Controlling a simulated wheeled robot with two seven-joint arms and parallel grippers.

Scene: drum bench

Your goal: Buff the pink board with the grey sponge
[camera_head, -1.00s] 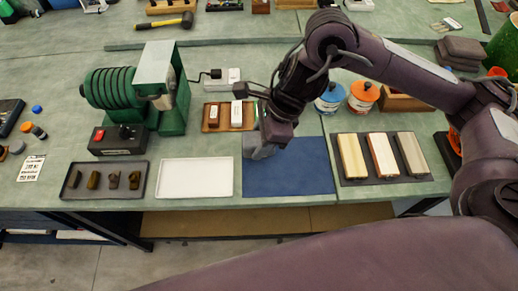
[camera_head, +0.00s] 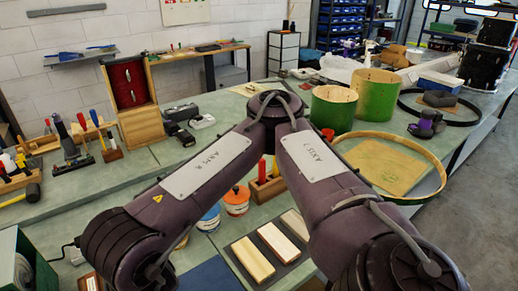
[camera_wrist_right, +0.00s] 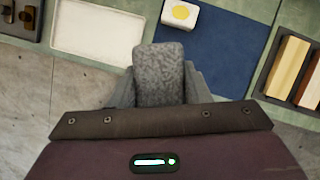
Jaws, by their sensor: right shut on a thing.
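The grey sponge (camera_wrist_right: 160,72) is held between the fingers of my right gripper (camera_wrist_right: 159,88), which is shut on it in the right wrist view. It hangs over the area by the blue mat (camera_wrist_right: 220,50); its height above the bench is hard to tell. The board I take as the pink one (camera_head: 278,243) is the middle of three boards on a dark tray (camera_head: 241,270) in the head view. In the wrist view that board (camera_wrist_right: 311,80) is cut by the right edge, to the right of the sponge. My left gripper is not in view.
A white block with a yellow spot (camera_wrist_right: 181,14) lies on the mat's far edge. A white tray (camera_wrist_right: 96,62) is to the left. Beyond the boards stand an orange-lidded jar (camera_head: 236,200), a red-handled tool in a wooden holder (camera_head: 262,178) and green drums (camera_head: 374,95).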

